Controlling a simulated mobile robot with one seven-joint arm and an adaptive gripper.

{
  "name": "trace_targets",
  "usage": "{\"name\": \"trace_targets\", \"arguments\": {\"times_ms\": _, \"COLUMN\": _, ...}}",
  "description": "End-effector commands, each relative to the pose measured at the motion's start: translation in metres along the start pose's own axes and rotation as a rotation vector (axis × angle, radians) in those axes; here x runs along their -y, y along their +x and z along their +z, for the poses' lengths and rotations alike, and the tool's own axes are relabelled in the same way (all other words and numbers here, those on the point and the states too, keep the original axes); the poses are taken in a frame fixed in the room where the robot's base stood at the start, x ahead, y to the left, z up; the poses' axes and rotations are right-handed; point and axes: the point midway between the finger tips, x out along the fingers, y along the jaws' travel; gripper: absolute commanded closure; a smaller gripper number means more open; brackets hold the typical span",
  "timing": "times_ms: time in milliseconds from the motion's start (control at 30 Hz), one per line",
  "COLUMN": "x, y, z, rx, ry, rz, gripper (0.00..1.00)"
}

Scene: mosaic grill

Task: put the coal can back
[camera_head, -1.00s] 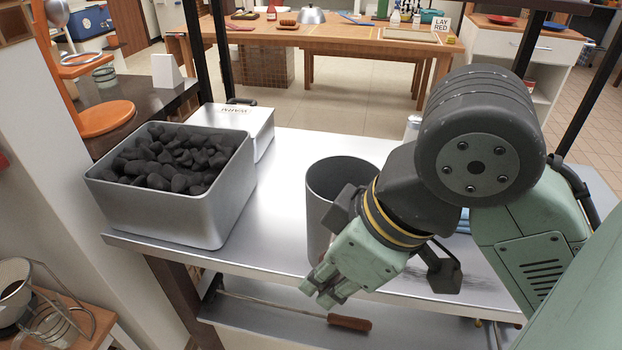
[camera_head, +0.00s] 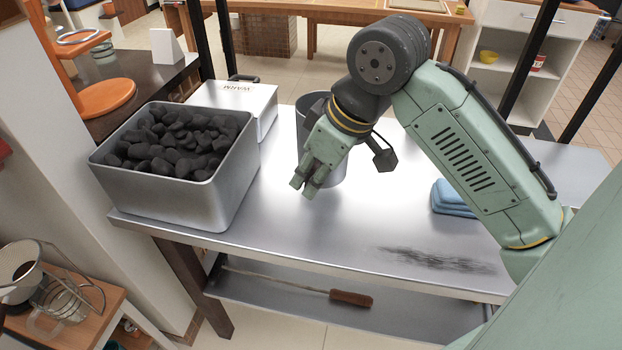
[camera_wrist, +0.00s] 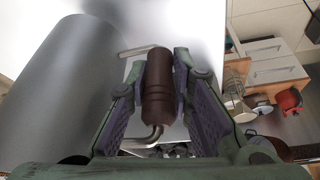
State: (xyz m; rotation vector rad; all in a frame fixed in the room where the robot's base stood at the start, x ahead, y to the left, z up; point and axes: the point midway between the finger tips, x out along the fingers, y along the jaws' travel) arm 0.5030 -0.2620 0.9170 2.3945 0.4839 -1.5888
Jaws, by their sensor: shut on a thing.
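The coal can (camera_head: 308,108) is a grey metal cylinder on the right of the coal-filled bin, partly hidden behind my gripper and wrist. It looks upright. I cannot tell whether its base touches the metal table. In the wrist view the can (camera_wrist: 62,80) fills the left side, close beside my gripper. My gripper (camera_head: 307,188) points down towards the front of the table. In the wrist view my gripper (camera_wrist: 160,95) is shut on a brown handle (camera_wrist: 158,88) with bent metal rods at its ends, beside the can wall.
A grey bin of coal (camera_head: 170,190) stands at the table's left, with a silver box (camera_head: 245,98) behind it. Folded blue cloths (camera_head: 452,198) lie at right. The metal table (camera_head: 290,225) is clear in front, apart from a dark smudge (camera_head: 440,260). A poker (camera_head: 350,298) lies on the shelf below.

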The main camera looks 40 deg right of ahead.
Motion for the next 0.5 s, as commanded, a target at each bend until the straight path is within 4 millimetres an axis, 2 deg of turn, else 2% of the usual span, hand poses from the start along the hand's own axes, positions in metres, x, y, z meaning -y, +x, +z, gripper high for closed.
{"name": "trace_targets", "arguments": {"times_ms": 100, "x": -0.011, "y": 0.003, "z": -0.008, "rx": 0.001, "ry": 0.0, "rz": 0.001, "gripper": 1.0}}
{"name": "trace_targets", "arguments": {"times_ms": 300, "x": -0.011, "y": 0.031, "z": 0.004, "rx": 0.002, "ry": 0.002, "rz": 0.002, "gripper": 1.0}}
{"name": "trace_targets", "arguments": {"times_ms": 500, "x": -0.01, "y": 0.037, "z": 0.006, "rx": 0.0, "ry": -0.001, "rz": 0.002, "gripper": 1.0}}
